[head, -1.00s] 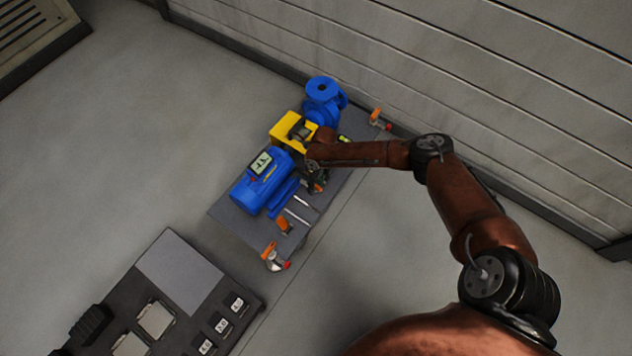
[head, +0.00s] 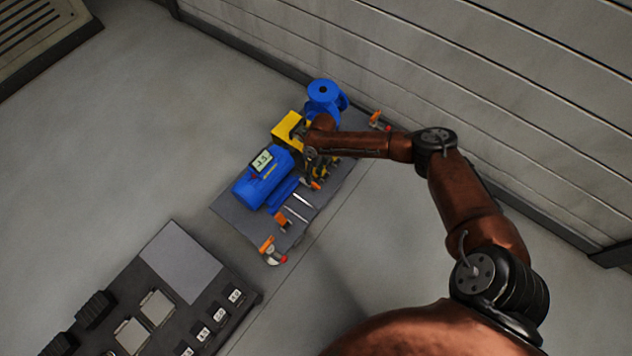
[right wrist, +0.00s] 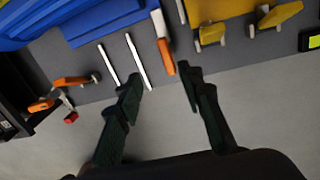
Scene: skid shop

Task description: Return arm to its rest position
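My right arm (head: 345,144) reaches in from the lower right, over a grey skid plate (head: 232,222). My right gripper (right wrist: 160,80) is open and empty in the right wrist view, its two dark fingers apart above the plate's edge. An orange-handled tool (right wrist: 165,55) lies on the plate just beyond the gap between the fingertips. In the head view my right wrist hides part of a yellow piece (head: 288,128), and the fingers are hard to make out. My left gripper is not in view.
A blue motor (head: 260,180) with a small display and a blue pump (head: 323,97) stand on the plate. Orange clamps (head: 268,247) sit at its edges. A dark tray (head: 165,225) is at lower left. A grey wall (head: 500,90) runs behind; the floor between is clear.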

